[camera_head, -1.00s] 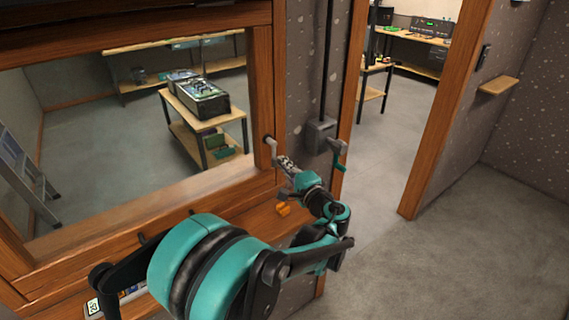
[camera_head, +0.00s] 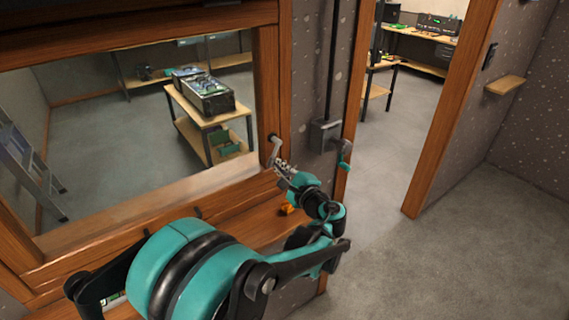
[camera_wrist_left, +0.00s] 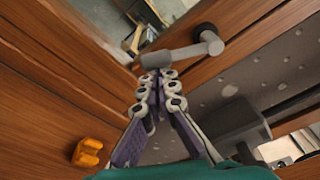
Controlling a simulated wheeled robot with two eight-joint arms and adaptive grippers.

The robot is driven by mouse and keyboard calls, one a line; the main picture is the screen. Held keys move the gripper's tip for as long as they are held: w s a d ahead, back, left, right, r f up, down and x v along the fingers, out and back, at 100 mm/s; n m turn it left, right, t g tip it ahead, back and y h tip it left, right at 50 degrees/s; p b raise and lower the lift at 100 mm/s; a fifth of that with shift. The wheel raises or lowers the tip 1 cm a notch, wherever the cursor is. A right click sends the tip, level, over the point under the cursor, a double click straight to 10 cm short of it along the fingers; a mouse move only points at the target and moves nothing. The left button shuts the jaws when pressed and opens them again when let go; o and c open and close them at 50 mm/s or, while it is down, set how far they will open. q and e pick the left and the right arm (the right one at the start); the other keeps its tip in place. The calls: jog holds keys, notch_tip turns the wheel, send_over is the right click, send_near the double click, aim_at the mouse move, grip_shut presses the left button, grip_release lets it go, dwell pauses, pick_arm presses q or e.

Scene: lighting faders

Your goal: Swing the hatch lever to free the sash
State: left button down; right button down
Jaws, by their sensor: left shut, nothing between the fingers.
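The hatch lever (camera_head: 275,148) is a grey handle on the right post of the wooden window frame. In the left wrist view, the lever (camera_wrist_left: 178,55) has a dark round pivot at its upper right, and its arm runs down-left across the view. My left gripper (camera_head: 284,168) is shut and empty, just below the lever. In the left wrist view, the shut fingertips (camera_wrist_left: 157,74) are right at the underside of the lever arm; I cannot tell whether they touch. The sash (camera_head: 140,35) shows as a wooden rail across the top of the opening. My right gripper is out of view.
A grey box with a teal crank (camera_head: 345,153) is on the wall right of the lever. An orange piece (camera_head: 287,209) lies below the gripper and shows in the left wrist view (camera_wrist_left: 87,152). A doorway opens to the right, with clear floor (camera_head: 440,260).

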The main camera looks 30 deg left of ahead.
pick_arm(q)
jog(key=s+a+r+m+g+p, duration=0.1)
jog(key=s+r+m+p, duration=0.3)
jog(key=m, duration=0.6)
jog(key=shift+s+a+r+g, duration=0.25)
jog(key=shift+s+a+g, duration=0.15)
jog(key=shift+g, duration=0.1)
jog(key=shift+r, duration=0.1)
dwell(0.5)
notch_tip(320, 180, down, 5)
jog(key=b, duration=0.4)
jog(key=r+p+v, duration=0.1)
jog(key=p+v, duration=0.1)
jog(key=v, duration=0.7)
jog(key=shift+d, duration=0.2)
